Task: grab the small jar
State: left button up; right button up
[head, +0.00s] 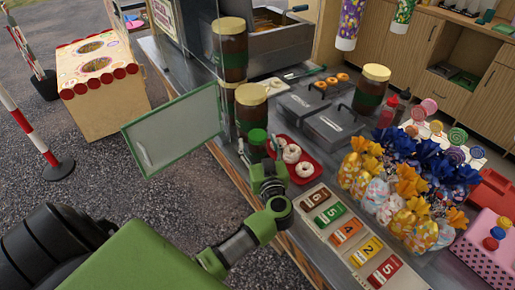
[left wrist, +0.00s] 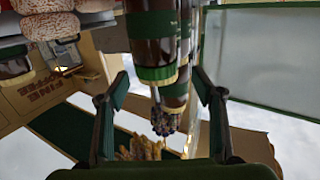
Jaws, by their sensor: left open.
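The small jar (head: 257,145) has a green lid and dark brown contents. It stands on the counter in front of a larger gold-lidded jar (head: 251,108) in the head view. My left gripper (head: 267,168) is just on the near side of the small jar. In the left wrist view the picture is upside down, and the small jar (left wrist: 152,45) shows ahead of the left gripper (left wrist: 160,82), roughly between its spread, empty fingers. I cannot tell whether they touch it. My right gripper is not in view.
A red tray (head: 307,178) of doughnuts is close to the right of my left gripper. A green-framed panel (head: 172,130) stands to the left. Taller gold-lidded jars (head: 230,60) are behind. Price cards (head: 346,232) and wrapped sweets (head: 388,200) fill the counter's right side.

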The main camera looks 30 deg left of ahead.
aim_at(258, 136)
pick_arm(q)
jog(key=x, duration=0.4)
jog(key=shift+w, duration=0.4)
jog(key=shift+s+d, duration=0.1)
jog(key=shift+c, duration=1.2)
jog(key=shift+r, duration=0.1)
grip_shut()
